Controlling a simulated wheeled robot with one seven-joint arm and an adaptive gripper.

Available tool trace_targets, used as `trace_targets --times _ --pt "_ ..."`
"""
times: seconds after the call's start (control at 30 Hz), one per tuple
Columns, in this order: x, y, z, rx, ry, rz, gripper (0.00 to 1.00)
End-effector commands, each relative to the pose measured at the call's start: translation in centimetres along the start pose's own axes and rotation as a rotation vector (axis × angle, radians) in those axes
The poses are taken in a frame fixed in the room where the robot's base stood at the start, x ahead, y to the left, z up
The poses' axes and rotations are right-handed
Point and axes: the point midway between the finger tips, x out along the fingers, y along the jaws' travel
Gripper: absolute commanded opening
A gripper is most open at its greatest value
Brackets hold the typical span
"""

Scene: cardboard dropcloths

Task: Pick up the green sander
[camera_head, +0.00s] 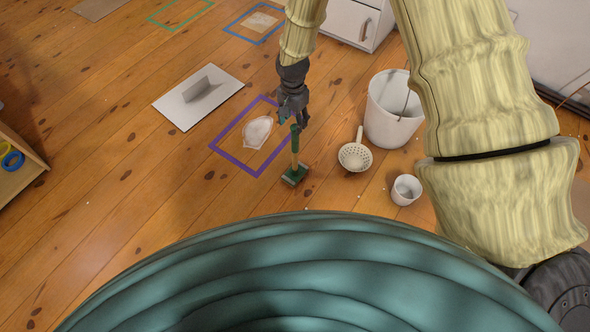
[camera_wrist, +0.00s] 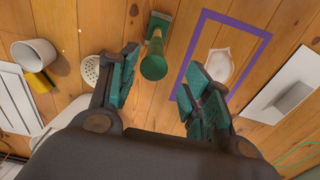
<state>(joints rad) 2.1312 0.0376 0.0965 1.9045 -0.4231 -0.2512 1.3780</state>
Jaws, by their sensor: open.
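The green sander (camera_head: 294,165) stands upright on the wooden floor, with a green base, a wooden shaft and a green handle end. In the wrist view the sander (camera_wrist: 153,66) points its handle end toward the camera. My gripper (camera_head: 292,116) is above it, at the top of the handle. In the wrist view my gripper (camera_wrist: 162,78) is open, and the handle end shows between the two fingers, nearer the left one. No grip on it is seen. The head view does not show clearly whether the fingers touch it.
A purple taped square (camera_head: 222,153) holds a pale scrap (camera_head: 257,131) just left of the sander. A white strainer (camera_head: 355,156), a white cup (camera_head: 406,189) and a white bucket (camera_head: 392,112) stand to the right. A white trowel-like board (camera_head: 183,112) lies further left.

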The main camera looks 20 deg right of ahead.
Motion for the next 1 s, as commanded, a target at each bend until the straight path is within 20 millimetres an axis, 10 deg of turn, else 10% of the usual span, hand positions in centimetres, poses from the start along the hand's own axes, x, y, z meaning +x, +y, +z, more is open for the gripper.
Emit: trace_targets --times 0.63,1.0 --pt "7.3 0.8 -0.1 -0.002 -0.001 0.0 0.49" --pt "8.0 0.7 -0.1 -0.001 0.0 -0.001 0.49"
